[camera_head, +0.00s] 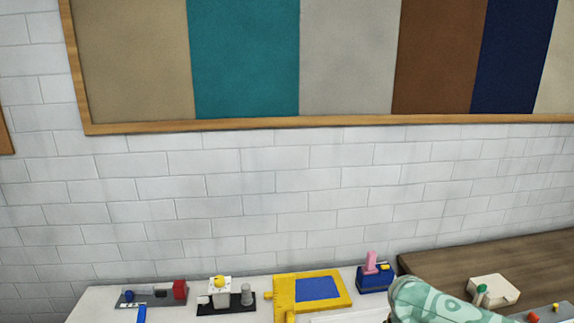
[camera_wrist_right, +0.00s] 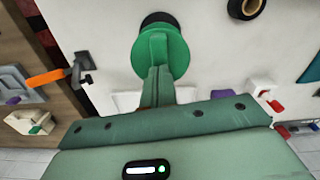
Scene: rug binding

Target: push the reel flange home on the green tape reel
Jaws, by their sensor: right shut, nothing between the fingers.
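In the right wrist view the green tape reel (camera_wrist_right: 176,52) shows as a round green disc with a lighter green upright piece across its face. A black ring (camera_wrist_right: 158,18) shows at its far edge. I cannot tell which green part is the flange, nor whether there is a gap behind it. My right gripper (camera_wrist_right: 155,72) is shut and empty, its fingertips close against or just in front of the green piece. Contact cannot be told. In the head view I cannot make out the reel. My left gripper is not in view.
A black roll with a tan core (camera_wrist_right: 247,8) lies at the upper right of the wrist view. An orange-handled tool (camera_wrist_right: 46,78) is at the left. In the head view, a yellow frame with a blue panel (camera_head: 283,296) and a blue block (camera_head: 374,281) stand along the wall.

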